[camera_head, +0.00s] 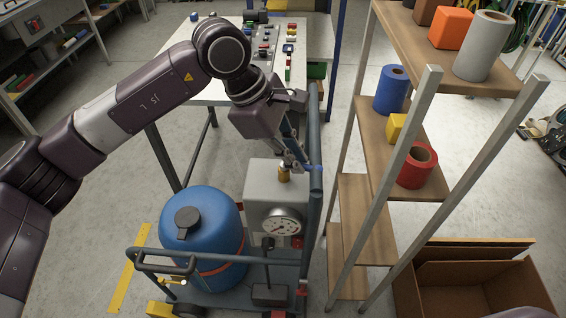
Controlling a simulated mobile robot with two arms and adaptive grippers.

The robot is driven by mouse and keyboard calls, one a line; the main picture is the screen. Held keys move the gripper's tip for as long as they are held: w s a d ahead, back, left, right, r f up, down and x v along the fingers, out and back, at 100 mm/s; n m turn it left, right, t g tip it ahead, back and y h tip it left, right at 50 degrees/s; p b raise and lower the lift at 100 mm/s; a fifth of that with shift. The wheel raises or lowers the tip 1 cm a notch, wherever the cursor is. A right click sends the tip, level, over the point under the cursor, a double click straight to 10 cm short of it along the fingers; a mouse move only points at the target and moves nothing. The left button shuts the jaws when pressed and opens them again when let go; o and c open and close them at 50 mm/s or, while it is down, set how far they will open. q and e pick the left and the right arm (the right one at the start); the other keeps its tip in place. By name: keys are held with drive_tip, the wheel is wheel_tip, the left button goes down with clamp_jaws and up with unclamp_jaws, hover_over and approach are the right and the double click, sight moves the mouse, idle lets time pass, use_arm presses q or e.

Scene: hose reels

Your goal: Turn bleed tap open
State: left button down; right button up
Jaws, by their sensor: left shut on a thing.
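The grey box (262,188) with a round dial gauge (280,224) stands on a blue cart. A small brass bleed tap (284,173) sits upright on top of the box. My left gripper (293,157) reaches down from above, and its fingers are shut at the top of the tap. The fingers hide the tap's upper part, so I cannot tell how far it is turned. My right gripper is out of view.
A blue tank (201,235) stands on the cart, left of the gauge box. The cart's upright post (315,200) rises close to the right of the gripper. A shelf (372,150) with coloured rolls stands further right. An open cardboard box (480,290) is below it.

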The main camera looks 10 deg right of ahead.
use_arm(q)
drive_tip(key=shift+r, duration=0.1)
drive_tip(key=c, duration=2)
unclamp_jaws()
drive_tip(key=v, duration=1.2)
drive_tip(key=shift+w, duration=0.1)
